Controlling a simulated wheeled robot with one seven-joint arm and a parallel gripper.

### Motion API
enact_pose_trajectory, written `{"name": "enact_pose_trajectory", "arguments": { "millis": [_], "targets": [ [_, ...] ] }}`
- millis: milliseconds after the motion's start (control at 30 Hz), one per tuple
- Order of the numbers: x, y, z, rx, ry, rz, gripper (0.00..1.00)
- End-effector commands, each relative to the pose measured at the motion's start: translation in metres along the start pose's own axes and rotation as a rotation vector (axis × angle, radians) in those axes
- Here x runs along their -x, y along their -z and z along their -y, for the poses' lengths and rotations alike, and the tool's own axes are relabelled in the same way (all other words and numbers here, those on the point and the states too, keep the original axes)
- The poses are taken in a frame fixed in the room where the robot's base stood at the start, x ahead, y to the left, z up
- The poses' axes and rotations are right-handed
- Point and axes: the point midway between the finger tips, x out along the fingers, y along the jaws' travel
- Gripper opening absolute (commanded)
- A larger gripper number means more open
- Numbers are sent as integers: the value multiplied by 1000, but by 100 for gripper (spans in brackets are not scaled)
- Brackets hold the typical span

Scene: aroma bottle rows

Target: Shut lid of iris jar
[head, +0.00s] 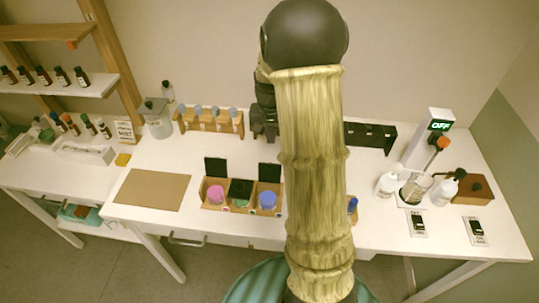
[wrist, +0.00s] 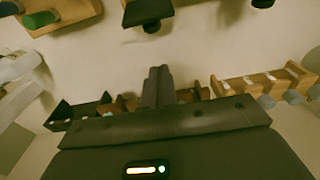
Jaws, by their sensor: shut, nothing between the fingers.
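A small wooden holder (head: 228,209) on the white table holds three jars in a row. The left jar (head: 215,194) looks pink inside and its black lid (head: 215,167) stands up behind it. The right jar (head: 267,199) looks blue and its black lid (head: 269,173) also stands up. The middle jar (head: 240,191) has a black lid lying over it, with green showing below. I cannot read which one is iris. My gripper (wrist: 158,85) is shut and empty in the wrist view. In the head view it is mostly hidden behind my arm, above the table's back part.
A wooden rack with vials (head: 208,121) stands behind the holder, and a dark rack (head: 369,136) is right of my arm. Bottles, a beaker (head: 413,188) and a lit OFF display (head: 440,124) stand at right. A brown mat (head: 152,190) lies flat at left.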

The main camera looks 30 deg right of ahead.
Motion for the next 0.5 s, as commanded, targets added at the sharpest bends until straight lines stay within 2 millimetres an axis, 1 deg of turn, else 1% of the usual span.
{"name": "enact_pose_trajectory", "arguments": {
  "millis": [100, 400, 500],
  "targets": [
    [-21, -1, 0, 0, -2, 6, 0],
    [-66, -1, 0, 1, -1, 4, 0],
    [-57, -15, 0, 1, 0, 1, 0]
  ]
}}
